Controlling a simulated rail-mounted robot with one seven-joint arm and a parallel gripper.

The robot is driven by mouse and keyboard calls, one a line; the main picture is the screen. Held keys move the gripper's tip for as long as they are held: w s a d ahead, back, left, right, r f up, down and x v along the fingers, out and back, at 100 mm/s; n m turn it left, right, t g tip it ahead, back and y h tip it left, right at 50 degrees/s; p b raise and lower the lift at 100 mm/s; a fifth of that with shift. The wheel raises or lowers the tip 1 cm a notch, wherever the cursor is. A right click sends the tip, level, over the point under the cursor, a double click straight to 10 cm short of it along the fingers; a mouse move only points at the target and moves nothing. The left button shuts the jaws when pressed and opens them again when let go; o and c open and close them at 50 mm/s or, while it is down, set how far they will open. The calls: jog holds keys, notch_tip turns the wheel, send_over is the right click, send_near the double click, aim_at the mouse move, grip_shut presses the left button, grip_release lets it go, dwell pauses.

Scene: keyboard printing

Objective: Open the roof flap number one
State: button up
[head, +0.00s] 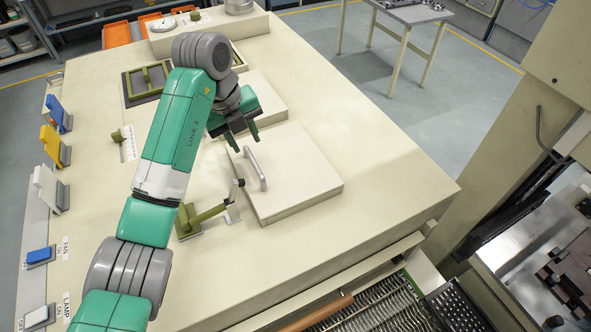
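A cream square flap (285,196) with a grey bar handle (254,168) lies flat and closed on the cream machine top. A second cream flap (262,92) lies behind it, partly hidden by my arm. No number is readable on either flap, so I cannot tell which is number one. My gripper (245,138) is above the far-left edge of the nearer flap, just beyond its handle. Its green fingers are apart, with nothing visible between them, and it appears clear of the handle.
An olive clamp lever (205,216) stands at the nearer flap's left edge. A small olive knob (118,136) and blue, yellow and white switches (48,188) line the left. A green-framed opening (150,78) lies behind. The machine top right of the flaps is clear.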

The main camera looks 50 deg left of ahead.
aim_at(255, 164)
jog(key=x, duration=0.5)
jog(key=p+x, duration=0.1)
jog(key=x, duration=0.2)
jog(key=shift+s, duration=0.3)
grip_shut()
